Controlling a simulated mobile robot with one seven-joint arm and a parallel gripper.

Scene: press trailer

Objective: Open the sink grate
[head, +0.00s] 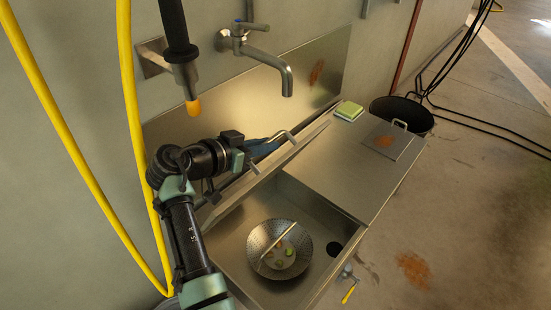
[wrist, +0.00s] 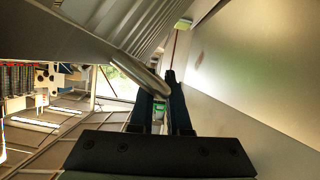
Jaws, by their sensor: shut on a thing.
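The sink grate (head: 268,170) stands raised and steeply tilted along the back of the sink basin (head: 232,245), seen nearly edge-on in the head view. Its bent metal handle (head: 287,137) sticks up near the top edge. In the wrist view a ribbed metal surface (wrist: 158,35) fills the upper middle, and the rounded bar of the handle (wrist: 152,83) meets my fingers. My gripper (head: 264,148) is shut on the handle, behind the raised grate. The fingers also show in the wrist view (wrist: 162,100). The exact contact is partly hidden in the head view.
A round strainer (head: 262,236) with green pieces sits in the open basin. A faucet (head: 268,58) and a hanging sprayer (head: 180,50) are above. A green sponge (head: 349,110) and a handled lid (head: 388,142) are on the right counter. Yellow hoses (head: 128,100) hang left.

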